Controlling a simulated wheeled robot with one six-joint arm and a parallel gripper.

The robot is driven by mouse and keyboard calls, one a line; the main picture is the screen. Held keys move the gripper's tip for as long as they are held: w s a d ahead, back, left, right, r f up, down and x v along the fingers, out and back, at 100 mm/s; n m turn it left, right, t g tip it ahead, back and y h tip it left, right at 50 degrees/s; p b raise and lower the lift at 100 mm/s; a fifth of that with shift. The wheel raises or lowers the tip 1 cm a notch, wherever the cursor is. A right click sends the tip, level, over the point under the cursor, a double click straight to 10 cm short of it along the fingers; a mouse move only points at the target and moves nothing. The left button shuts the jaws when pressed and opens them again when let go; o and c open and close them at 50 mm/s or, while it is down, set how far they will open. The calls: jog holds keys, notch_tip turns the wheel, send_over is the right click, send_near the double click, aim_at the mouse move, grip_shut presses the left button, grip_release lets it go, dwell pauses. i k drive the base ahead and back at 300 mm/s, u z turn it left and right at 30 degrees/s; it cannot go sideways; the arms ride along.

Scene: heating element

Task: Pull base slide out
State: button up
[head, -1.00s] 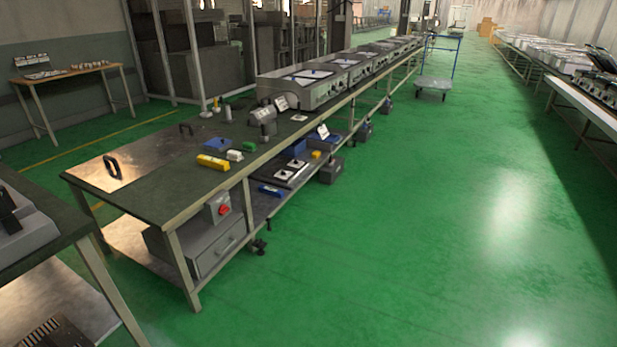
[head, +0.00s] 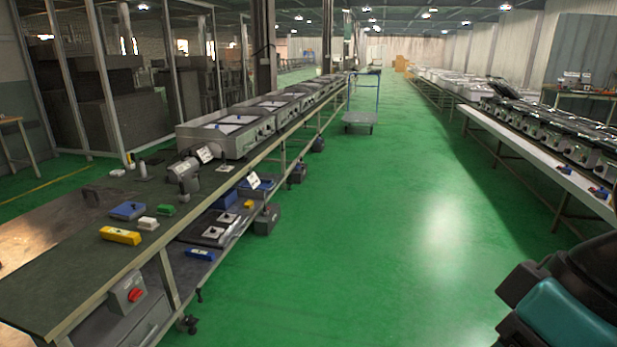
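I cannot pick out a base slide for certain in the head view. A grey drawer unit (head: 131,318) stands under the near end of the left workbench (head: 70,268), partly cut off by the lower edge, and I cannot tell whether it is the base slide. A grey box with a red switch (head: 134,294) is mounted at the bench's front edge above it. A black and teal part of my arm shows at the bottom right. My gripper is not in view.
A yellow block (head: 120,236), a blue item (head: 128,210) and grey machines (head: 228,134) stand on the left bench. Another bench with several machines (head: 548,126) runs along the right. The green aisle (head: 370,230) between is clear, with a blue trolley (head: 362,115) far back.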

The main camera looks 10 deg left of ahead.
aim_at(199, 233)
jog(key=u, duration=0.5)
jog(key=i, duration=2.2)
jog(key=u, duration=0.5)
jog(key=i, duration=2.35)
jog(key=z, duration=0.05)
